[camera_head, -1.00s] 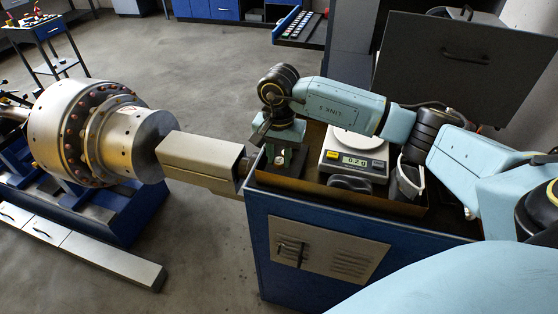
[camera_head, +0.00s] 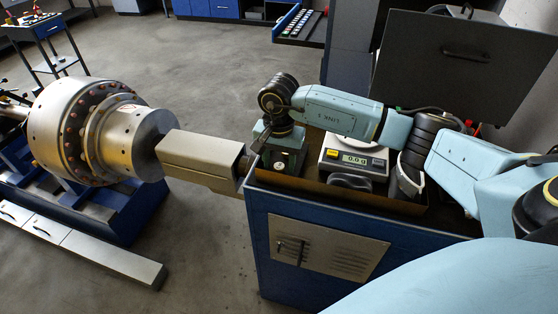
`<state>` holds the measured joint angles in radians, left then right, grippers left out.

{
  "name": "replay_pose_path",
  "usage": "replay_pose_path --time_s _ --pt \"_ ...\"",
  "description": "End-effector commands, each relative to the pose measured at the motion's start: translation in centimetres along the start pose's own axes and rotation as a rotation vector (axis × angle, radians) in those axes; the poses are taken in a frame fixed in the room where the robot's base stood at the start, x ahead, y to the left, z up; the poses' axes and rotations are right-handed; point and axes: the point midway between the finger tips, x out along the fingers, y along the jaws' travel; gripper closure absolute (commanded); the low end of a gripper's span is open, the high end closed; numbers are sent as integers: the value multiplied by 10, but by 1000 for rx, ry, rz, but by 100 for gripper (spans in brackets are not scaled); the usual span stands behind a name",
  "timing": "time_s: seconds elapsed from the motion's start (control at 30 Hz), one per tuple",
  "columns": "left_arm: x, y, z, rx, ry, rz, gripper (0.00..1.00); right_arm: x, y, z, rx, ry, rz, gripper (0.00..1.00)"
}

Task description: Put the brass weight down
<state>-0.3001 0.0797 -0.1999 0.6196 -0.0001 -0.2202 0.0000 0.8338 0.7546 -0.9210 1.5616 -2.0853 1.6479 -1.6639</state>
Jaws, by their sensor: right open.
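My right gripper (camera_head: 280,160) hangs down at the left end of the shallow brown tray (camera_head: 340,194) on the blue cabinet. It is open, and the wrist above it hides much of it. I cannot make out the brass weight clearly; the space at the fingertips is small and dark. A white scale (camera_head: 352,157) with a lit display stands in the tray, to the right of the gripper. Its display seems to read zeros. My left gripper is not in view.
A large metal rotor (camera_head: 95,130) sits on a blue stand at the left. A beige box-shaped arm (camera_head: 200,160) reaches from it towards the blue cabinet (camera_head: 320,245). A dark round object (camera_head: 350,181) and a grey cup-like holder (camera_head: 406,182) are in the tray. Open floor lies behind.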

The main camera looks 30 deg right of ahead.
Motion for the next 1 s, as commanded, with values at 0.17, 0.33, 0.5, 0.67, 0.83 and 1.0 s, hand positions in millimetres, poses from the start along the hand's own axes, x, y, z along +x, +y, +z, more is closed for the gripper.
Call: replay_pose_path --time_s 0.17,0.33,0.5,0.67,0.83,1.0 --pt "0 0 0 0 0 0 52 -18 -1 -1 0 4 -4 52" --pt "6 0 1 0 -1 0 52 -55 -1 -1 -1 5 -4 52" --pt "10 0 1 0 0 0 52 -90 -1 -1 0 4 -4 52" --pt "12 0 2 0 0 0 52 -112 0 0 0 1 -1 52" --pt "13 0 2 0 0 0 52 -122 0 0 0 0 0 52" --pt "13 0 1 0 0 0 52 -123 0 0 0 0 0 52"
